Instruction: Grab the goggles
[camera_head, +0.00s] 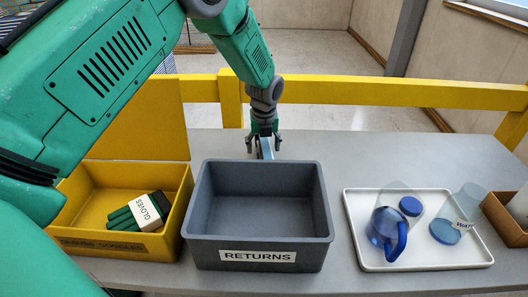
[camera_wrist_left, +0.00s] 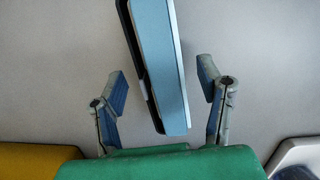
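A light-blue object with a black and white edge (camera_wrist_left: 168,65) stands between the fingers of my left gripper in the wrist view; it is likely the goggles or their pack, but its full shape does not show. In the head view only a thin blue piece of it (camera_head: 266,149) shows, partly hidden by the gripper and the grey bin. My left gripper (camera_head: 263,140) hangs over the grey table just behind the grey bin. Its fingers (camera_wrist_left: 163,90) are spread, one on each side of the object, with gaps on both sides. My right gripper is not seen.
The grey bin labelled RETURNS (camera_head: 318,205) is empty. Left of it, a yellow bin (camera_head: 165,240) holds green gloves (camera_head: 135,212). Right, a white tray (camera_head: 420,262) holds a blue jug (camera_head: 388,235) and other vessels. A brown box (camera_head: 505,222) is at the far right. A yellow rail (camera_head: 400,93) runs behind.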

